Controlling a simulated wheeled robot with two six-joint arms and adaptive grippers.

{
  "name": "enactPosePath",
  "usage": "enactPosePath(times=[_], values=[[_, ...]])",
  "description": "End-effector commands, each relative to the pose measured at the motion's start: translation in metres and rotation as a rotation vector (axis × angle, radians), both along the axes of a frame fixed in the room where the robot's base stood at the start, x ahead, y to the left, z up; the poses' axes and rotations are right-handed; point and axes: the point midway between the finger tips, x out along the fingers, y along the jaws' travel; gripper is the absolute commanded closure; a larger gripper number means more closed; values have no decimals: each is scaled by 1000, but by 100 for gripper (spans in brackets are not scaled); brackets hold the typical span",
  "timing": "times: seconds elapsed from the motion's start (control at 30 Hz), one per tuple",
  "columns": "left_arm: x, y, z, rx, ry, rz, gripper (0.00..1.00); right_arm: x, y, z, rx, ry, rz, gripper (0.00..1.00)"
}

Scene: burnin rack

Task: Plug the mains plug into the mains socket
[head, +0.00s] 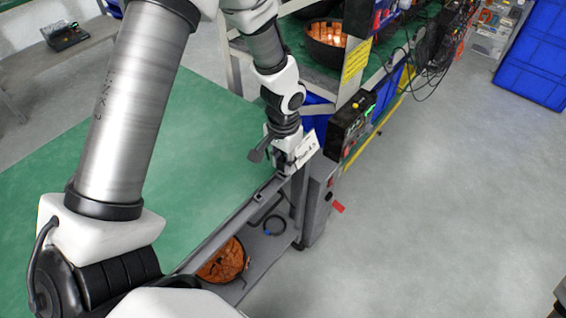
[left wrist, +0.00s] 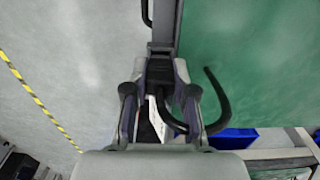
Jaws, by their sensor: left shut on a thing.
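My left gripper (head: 286,168) is at the front right corner of the green-topped bench in the head view, pointing down at its grey edge rail. In the left wrist view, my left gripper (left wrist: 160,82) is shut on a dark block, which appears to be the mains plug (left wrist: 159,70). A black cable (left wrist: 219,98) loops out beside it to the right, over the green top. The plug is mostly hidden by the gripper in the head view. I cannot make out the mains socket, nor whether the plug touches it. My right gripper is not in view.
The green bench top (head: 215,120) is mostly clear. A white label (head: 306,150) and a black instrument (head: 350,125) with green lights are close to the gripper. An orange coil (head: 222,262) lies on the lower shelf. Open floor (head: 420,220) is at the right.

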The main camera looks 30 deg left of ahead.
Motion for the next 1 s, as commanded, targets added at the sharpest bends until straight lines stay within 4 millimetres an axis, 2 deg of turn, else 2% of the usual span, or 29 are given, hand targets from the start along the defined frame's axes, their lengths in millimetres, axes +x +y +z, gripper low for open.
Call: enactPosePath(times=[1.0], values=[[0, 0, 42, 0, 0, 0, 100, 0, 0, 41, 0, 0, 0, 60]])
